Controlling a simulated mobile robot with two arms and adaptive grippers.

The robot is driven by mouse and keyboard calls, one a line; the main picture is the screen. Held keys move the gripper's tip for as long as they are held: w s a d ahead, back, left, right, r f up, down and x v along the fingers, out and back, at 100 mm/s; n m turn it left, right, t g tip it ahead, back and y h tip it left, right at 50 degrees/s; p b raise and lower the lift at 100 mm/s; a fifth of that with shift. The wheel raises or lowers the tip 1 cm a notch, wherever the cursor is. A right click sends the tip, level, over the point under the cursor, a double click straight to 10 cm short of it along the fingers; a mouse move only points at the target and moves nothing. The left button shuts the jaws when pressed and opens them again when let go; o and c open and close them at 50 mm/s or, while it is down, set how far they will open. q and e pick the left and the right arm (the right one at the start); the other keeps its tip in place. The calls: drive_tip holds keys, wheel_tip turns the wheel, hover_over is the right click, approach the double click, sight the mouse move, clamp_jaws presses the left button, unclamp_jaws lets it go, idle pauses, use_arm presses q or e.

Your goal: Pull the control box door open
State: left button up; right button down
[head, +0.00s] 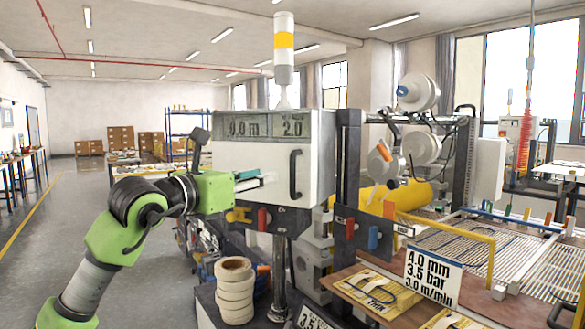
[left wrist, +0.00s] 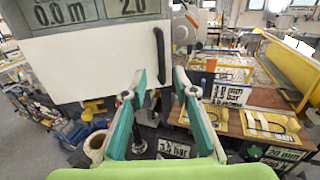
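The control box (head: 322,150) is a white box on a dark post, with its white door (head: 240,155) facing me. The door looks shut. A black vertical bar handle (head: 295,174) is at the door's right side; it also shows in the left wrist view (left wrist: 159,58). My left gripper (head: 266,180) is in front of the door, left of the handle in the head view. Its teal fingers (left wrist: 159,76) are spread and empty. In the left wrist view the handle appears between the fingertips, beyond them; contact is not visible. My right gripper is not in view.
Red and yellow levers (head: 262,219) sit just under the box. A lamp tower (head: 284,60) stands on top. A stack of white rolls (head: 235,290) is below my left arm. A table with sign cards (head: 433,277) and a yellow rail is at right. Open floor lies left.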

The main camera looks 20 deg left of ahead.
sight(291, 170)
use_arm(q)
drive_tip(key=p+x, duration=0.4)
drive_tip(key=x, duration=0.6)
drive_tip(key=shift+w+d+r, duration=0.1)
drive_tip(key=shift+d+r, duration=0.05)
drive_tip(key=shift+d, duration=0.05)
drive_tip(key=shift+p+x, duration=0.3)
drive_tip(key=shift+x, duration=0.55)
clamp_jaws()
